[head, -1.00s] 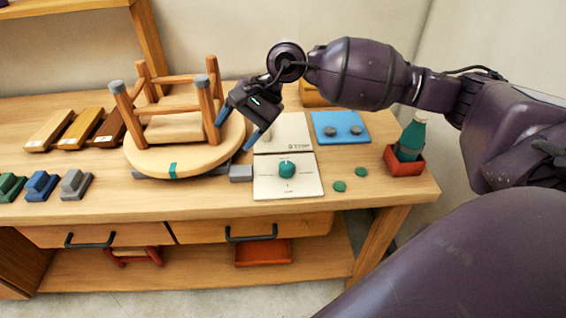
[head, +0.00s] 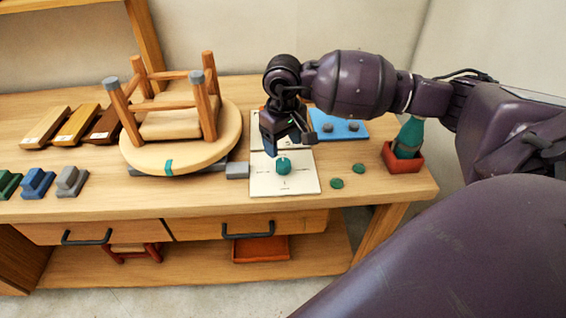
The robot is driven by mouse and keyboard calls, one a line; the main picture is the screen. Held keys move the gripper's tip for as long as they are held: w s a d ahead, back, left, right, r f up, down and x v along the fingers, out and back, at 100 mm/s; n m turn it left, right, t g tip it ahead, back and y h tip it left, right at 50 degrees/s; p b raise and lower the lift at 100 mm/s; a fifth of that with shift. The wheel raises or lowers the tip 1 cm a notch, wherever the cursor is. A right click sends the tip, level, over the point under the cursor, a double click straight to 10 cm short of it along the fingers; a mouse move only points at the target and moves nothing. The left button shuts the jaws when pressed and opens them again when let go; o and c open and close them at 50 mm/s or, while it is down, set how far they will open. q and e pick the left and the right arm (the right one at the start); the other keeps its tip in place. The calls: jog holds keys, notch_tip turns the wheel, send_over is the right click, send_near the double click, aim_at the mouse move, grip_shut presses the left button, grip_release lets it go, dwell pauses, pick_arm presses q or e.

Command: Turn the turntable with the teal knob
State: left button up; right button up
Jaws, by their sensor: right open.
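The teal knob (head: 283,166) stands on a white control plate (head: 299,184) at the middle of the bench. The round wooden turntable (head: 138,160) is left of it, with a teal mark (head: 169,167) on its front edge. An upturned wooden stool (head: 170,124) rests on the turntable with its legs up. My right gripper (head: 283,150) is open, pointing down just above and behind the knob, and partly hides the plate behind. I cannot tell whether it touches the knob. My left gripper is not in view.
A blue plate with two grey knobs (head: 353,130) lies behind right. A teal bottle (head: 408,137) stands in a red tray (head: 404,162) at the right. Two green discs (head: 337,183) lie right of the control plate. Wood samples (head: 76,124) and coloured blocks (head: 37,183) sit at the left.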

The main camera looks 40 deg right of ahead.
aim_at(283, 162)
notch_tip(283, 162, down, 7)
jog(key=shift+f, duration=0.15)
dwell(0.4)
jog(key=c, duration=0.9)
